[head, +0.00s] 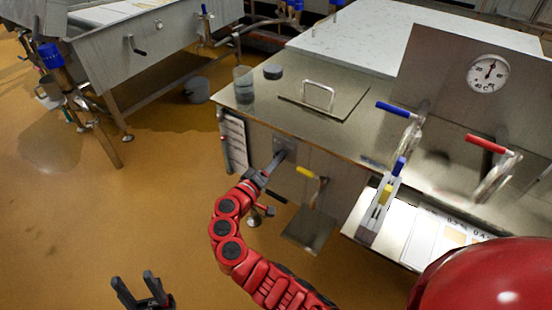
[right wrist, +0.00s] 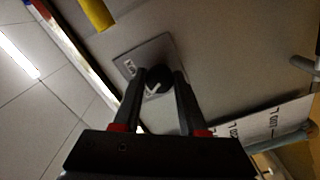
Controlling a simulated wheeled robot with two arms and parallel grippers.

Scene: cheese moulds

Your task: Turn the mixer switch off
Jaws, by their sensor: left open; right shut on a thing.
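The mixer switch is a round black knob with a white pointer (right wrist: 157,80) on a square grey plate (right wrist: 129,65), seen in the right wrist view. The plate (head: 284,143) also shows in the head view on the steel front of the vat. My right gripper (right wrist: 160,84) has its two dark fingers on either side of the knob and is shut on it. In the head view my right gripper (head: 272,165) reaches the plate and hides the knob. The pointer's setting is too blurred to read. My left gripper (head: 143,290) is open and empty, low over the floor.
A yellow-handled valve (head: 306,173) sits just right of the plate. A blue handle (head: 396,109) and a red handle (head: 487,144) stand on the vat's right. A clear beaker (head: 243,85) stands on top. The yellow-brown floor (head: 110,215) at left is mostly clear.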

